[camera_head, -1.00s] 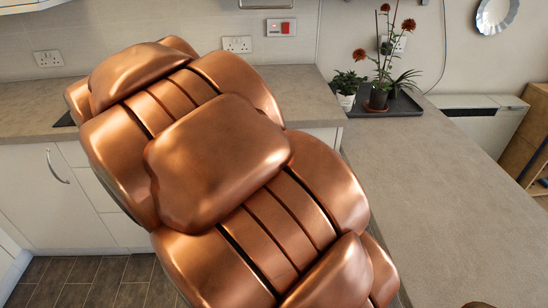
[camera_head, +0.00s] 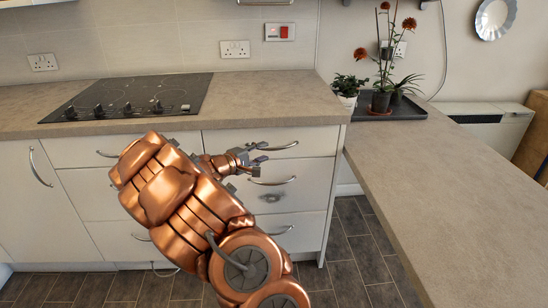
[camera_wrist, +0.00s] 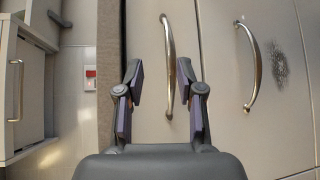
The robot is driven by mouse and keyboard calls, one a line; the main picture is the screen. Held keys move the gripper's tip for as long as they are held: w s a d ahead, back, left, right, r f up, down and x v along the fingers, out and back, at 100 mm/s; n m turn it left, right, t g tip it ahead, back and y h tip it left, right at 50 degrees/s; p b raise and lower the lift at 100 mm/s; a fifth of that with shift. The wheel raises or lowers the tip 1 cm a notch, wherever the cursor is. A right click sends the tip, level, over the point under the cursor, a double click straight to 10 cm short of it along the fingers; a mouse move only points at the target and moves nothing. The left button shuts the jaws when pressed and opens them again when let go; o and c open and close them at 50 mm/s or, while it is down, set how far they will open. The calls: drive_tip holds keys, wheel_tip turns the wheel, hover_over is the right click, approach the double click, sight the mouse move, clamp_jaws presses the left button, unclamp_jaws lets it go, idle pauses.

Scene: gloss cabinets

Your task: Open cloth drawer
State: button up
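A bank of white gloss drawers (camera_head: 310,170) with curved metal handles is under the counter. My gripper (camera_head: 258,159) is open at the left of these two handles in the head view. In the wrist view, my gripper (camera_wrist: 161,75) has its fingers apart, with the top drawer handle (camera_wrist: 168,60) between them in the picture. I cannot tell whether they touch it. The middle handle (camera_wrist: 249,68) is to the right. The drawers look shut.
A hob (camera_head: 135,97) is set in the back counter (camera_head: 265,95). A side counter (camera_head: 430,165) runs along the right, with potted plants (camera_head: 381,100) on a dark tray (camera_head: 415,110). Tiled floor (camera_head: 350,250) is free between the drawers and the side counter.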

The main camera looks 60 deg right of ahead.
sight(273, 149)
drive_tip(key=shift+n+t, duration=0.3)
drive_tip(key=x, duration=0.3)
drive_tip(key=w+f+x, duration=0.1)
drive_tip(key=x, duration=0.5)
drive_tip(key=shift+w+a+f, duration=0.1)
drive_tip(key=shift+w+f, duration=0.15)
clamp_jaws()
